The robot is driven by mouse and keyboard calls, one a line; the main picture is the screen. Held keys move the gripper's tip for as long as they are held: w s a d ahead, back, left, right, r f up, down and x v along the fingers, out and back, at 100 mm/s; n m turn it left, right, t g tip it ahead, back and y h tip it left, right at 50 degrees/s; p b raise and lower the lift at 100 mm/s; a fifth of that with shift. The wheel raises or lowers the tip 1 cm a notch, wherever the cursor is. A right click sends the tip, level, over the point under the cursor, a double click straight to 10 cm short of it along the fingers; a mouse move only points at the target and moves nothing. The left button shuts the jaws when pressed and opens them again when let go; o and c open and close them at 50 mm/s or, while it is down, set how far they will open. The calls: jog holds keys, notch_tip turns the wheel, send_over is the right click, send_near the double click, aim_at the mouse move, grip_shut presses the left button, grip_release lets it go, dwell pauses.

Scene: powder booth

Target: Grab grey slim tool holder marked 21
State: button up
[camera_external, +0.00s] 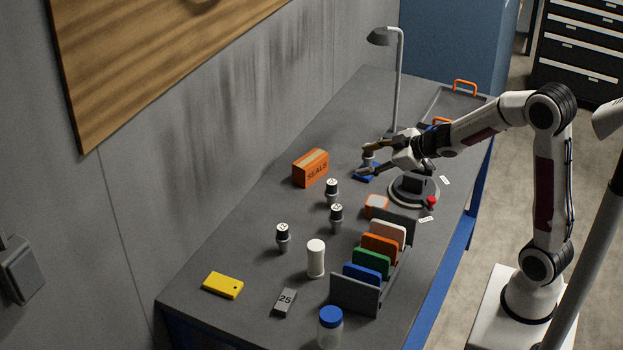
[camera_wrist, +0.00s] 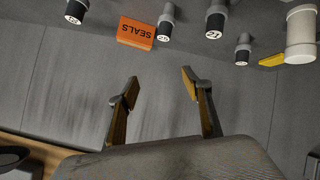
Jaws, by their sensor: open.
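Several grey tool holders with black collars and marked round tops stand on the bench. In the external view three stand in the middle: one beside the orange box (camera_external: 332,191), one nearer (camera_external: 336,218) and one to the left (camera_external: 283,237). A further holder (camera_external: 369,158) shows near my gripper (camera_external: 363,158). In the wrist view several holders line the top edge, at the left (camera_wrist: 76,10), centre (camera_wrist: 165,22) and right (camera_wrist: 215,20). My gripper (camera_wrist: 160,82) is open and empty, fingers toward the wall.
The orange SEALS box (camera_external: 311,167) stands near the wall. A white bottle (camera_external: 316,258), a yellow block (camera_external: 223,285), a grey block marked 25 (camera_external: 285,302), a rack of coloured plates (camera_external: 354,295) and a blue-lidded jar (camera_external: 330,328) occupy the near end. A lamp (camera_external: 397,85) stands behind.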

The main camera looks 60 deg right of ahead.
notch_tip(320, 180, down, 8)
jog(key=w+n+y, duration=0.2)
jog(key=w+y, duration=0.1)
jog(key=y, duration=0.5)
send_near(336, 220)
jog(key=shift+n, duration=0.4)
jog(key=w, duration=0.1)
jog(key=w+d+f, duration=0.2)
jog(key=shift+w+d, duration=0.1)
jog(key=shift+w, duration=0.1)
jog(key=shift+s+a+f+y, duration=0.25)
jog(key=shift+y, duration=0.25)
jog(key=shift+w+a+f+g, duration=0.15)
jog(key=shift+w+a+f, duration=0.15)
jog(key=shift+w, duration=0.2)
jog(key=shift+w+a+f+g, duration=0.15)
jog(key=shift+w+a+f, duration=0.05)
jog(key=shift+w+a, duration=0.25)
